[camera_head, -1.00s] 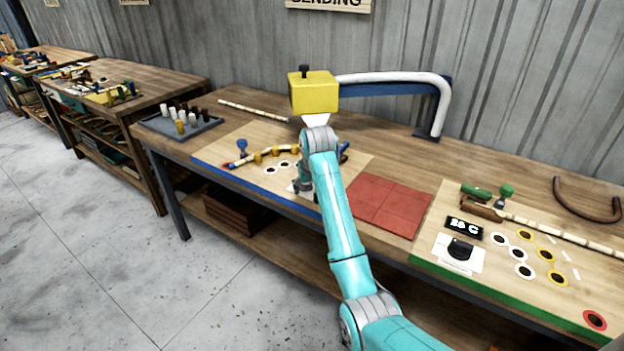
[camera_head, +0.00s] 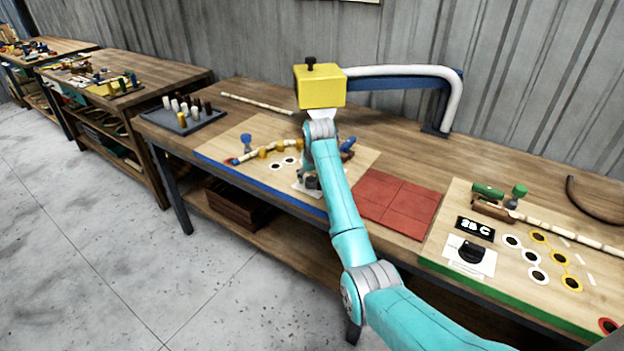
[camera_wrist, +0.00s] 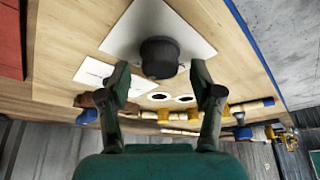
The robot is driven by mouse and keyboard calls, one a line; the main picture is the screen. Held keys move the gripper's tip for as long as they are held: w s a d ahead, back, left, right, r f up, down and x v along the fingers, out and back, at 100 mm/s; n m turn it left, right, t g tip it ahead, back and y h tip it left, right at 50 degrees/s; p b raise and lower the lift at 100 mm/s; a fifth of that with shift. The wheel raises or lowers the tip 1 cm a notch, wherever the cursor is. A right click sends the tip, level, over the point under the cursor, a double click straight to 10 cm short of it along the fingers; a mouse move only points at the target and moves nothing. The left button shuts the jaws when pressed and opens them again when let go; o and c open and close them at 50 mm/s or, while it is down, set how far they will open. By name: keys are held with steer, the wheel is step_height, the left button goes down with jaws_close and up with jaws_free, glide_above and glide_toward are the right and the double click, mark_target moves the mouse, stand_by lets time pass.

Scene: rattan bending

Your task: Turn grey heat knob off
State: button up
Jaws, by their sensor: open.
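The dark grey knob (camera_wrist: 159,57) sits on a white square plate (camera_wrist: 135,22) in the wrist view. My gripper (camera_wrist: 161,76) is open, with one fingertip on each side of the knob's near edge. The knob stands between and slightly beyond the tips, and I see gaps on both sides. In the head view my gripper (camera_head: 309,182) is low over the blue-edged board (camera_head: 235,150), and my arm hides most of the knob. A small dark readout panel (camera_head: 475,230) lies on the green-edged board at right, by another dark knob (camera_head: 471,251).
A yellow block (camera_head: 319,87) on a blue arm with a white tube (camera_head: 410,71) stands behind. Red tiles (camera_head: 398,203) lie flat to the right. A peg tray (camera_head: 183,115) is at left.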

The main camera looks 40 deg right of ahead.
steer(key=shift+w+d+f, duration=0.1)
steer(key=shift+w+f, duration=0.15)
steer(key=shift+f, duration=0.45)
steer(key=c, duration=1.1)
steer(key=shift+c, duration=0.2)
